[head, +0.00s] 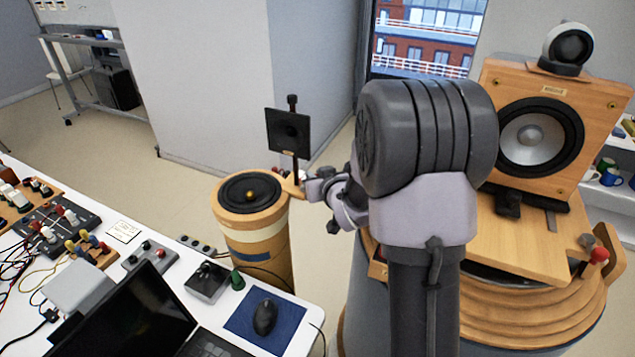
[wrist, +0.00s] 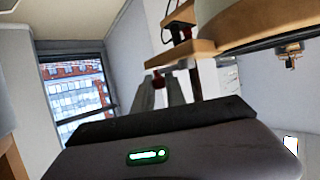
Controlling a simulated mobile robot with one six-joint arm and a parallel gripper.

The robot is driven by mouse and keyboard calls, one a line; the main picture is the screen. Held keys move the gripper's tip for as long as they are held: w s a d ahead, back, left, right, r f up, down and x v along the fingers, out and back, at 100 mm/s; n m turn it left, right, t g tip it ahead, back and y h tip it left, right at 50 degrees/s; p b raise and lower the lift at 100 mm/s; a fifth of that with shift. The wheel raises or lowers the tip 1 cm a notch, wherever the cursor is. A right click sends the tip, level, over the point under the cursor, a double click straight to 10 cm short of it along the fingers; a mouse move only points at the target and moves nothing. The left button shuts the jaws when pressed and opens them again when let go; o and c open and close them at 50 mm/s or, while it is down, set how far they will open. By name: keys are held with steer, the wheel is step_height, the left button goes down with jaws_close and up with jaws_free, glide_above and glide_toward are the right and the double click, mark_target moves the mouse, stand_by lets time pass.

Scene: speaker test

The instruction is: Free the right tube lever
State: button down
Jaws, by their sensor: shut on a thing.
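In the head view, my gripper (head: 304,187) is at the right rim of a wooden tube (head: 255,235) with a black speaker cone on top. A small wooden bracket (head: 292,187) sticks out from that rim towards it. In the wrist view, my gripper's grey fingers (wrist: 160,92) are close around a small dark lever with a red knob (wrist: 157,80), just below a wooden bar (wrist: 186,54). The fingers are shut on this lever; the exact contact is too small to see. In the head view my gripper hides it.
A black square panel on a post (head: 288,132) stands close above my gripper. A large round wooden base (head: 530,305) with a red-knobbed lever (head: 598,256) and a wooden speaker box (head: 545,130) stand on the right. A white table with a laptop (head: 130,315) fills the lower left.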

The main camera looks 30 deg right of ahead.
steer(key=shift+w+r+n+y, duration=0.1)
steer(key=shift+w+n+y, duration=0.1)
steer(key=shift+n+y, duration=0.15)
stand_by(0.3)
steer(key=c, duration=1.3)
jaws_free()
steer(key=shift+c, duration=0.2)
steer(key=p+v, duration=0.1)
steer(key=v, duration=0.6)
steer(key=shift+s+p, duration=0.25)
steer(key=shift+p, duration=0.15)
